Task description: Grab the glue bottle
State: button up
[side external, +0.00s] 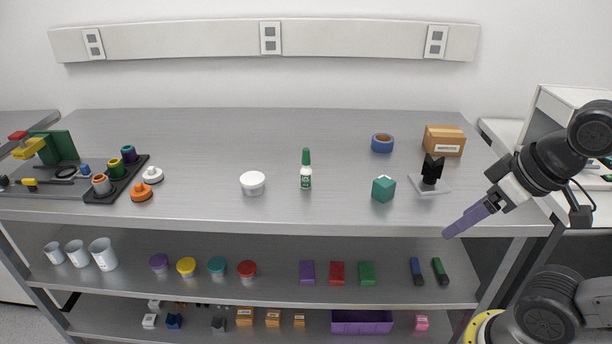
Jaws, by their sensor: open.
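The glue bottle (306,172) stands upright on the grey metal table. It has a green cap and a white body with a green label. My gripper (447,233) is at the right, in front of the table's front edge, with its long purple fingers pointing down and left. It is open and empty, well apart from the bottle. The two fingers overlap in this view, so the gap between them is hidden.
A white lidded tub (252,183) stands left of the bottle, a teal cube (383,189) to its right. Farther right are a blue tape roll (382,143), a cardboard box (444,141) and a black holder (432,170). The table behind the bottle is clear.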

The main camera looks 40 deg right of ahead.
jog(key=w+r+m, duration=0.4)
jog(key=r, duration=0.3)
jog(key=w+r+m, duration=0.4)
jog(key=r+m, duration=0.1)
jog(key=r, duration=0.2)
jog(key=w+d+r+m+g, duration=0.1)
jog(key=w+r+m, duration=0.2)
jog(key=w, duration=0.4)
jog(key=w+r+m+g, duration=0.1)
jog(key=w+r+m, duration=0.15)
jog(key=w, duration=0.45)
jog(key=m+g, duration=0.3)
jog(key=m, duration=0.1)
send_over(306, 167)
notch_tip(306, 167, down, 14)
jog(key=f, duration=0.1)
jog(key=shift+n+g, duration=0.25)
jog(key=shift+g, duration=0.05)
jog(key=f, duration=0.3)
jog(key=d+f, duration=0.1)
jog(key=f, duration=0.1)
jog(key=shift+w, duration=0.25)
notch_tip(306, 167, down, 9)
jog(key=shift+r, duration=0.2)
jog(key=shift+a+f, duration=0.2)
jog(key=shift+f, duration=2.5)
